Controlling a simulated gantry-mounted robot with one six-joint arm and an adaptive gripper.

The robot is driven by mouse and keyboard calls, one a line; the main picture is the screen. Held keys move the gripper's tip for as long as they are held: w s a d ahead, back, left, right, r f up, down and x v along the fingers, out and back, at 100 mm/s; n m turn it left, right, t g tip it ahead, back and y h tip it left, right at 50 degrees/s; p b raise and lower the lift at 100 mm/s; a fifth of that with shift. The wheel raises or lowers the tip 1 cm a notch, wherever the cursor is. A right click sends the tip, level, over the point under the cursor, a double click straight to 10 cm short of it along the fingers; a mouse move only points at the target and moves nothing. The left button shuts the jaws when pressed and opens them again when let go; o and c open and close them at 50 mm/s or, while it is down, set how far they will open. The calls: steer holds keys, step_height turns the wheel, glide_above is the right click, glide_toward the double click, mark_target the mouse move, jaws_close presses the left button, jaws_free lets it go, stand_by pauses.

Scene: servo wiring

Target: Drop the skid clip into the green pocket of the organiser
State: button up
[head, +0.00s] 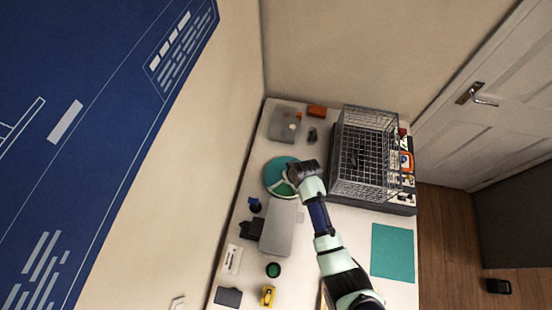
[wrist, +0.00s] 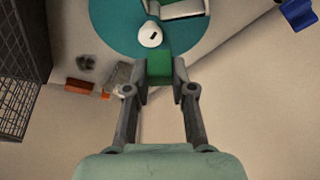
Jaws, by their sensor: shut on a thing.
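My gripper (wrist: 159,92) is shut on a small green block (wrist: 158,66), which I take to be the skid clip. In the head view my gripper (head: 292,176) is over the round teal disc (head: 272,176) and hides part of it. The disc also fills the top of the wrist view (wrist: 112,22), with white parts on it. I cannot tell whether the held block touches anything below. The organiser is not clear; a dark tray (head: 372,206) at the right has small coloured items along its right side.
A wire cage (head: 366,150) stands on the dark tray, right of my gripper. A translucent grey box (head: 283,126) and an orange block (head: 317,111) are at the back. A grey case (head: 279,228) is in front of the disc. A flat teal mat (head: 392,252) lies front right.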

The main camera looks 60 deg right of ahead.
step_height(320, 180, down, 6)
steer(key=b, duration=0.5)
steer(key=shift+r, duration=0.15)
steer(key=o, duration=0.9)
steer(key=shift+a+r, duration=0.1)
steer(key=v, duration=1.1)
steer(key=shift+s+a+r, duration=0.1)
steer(key=shift+r, duration=0.25)
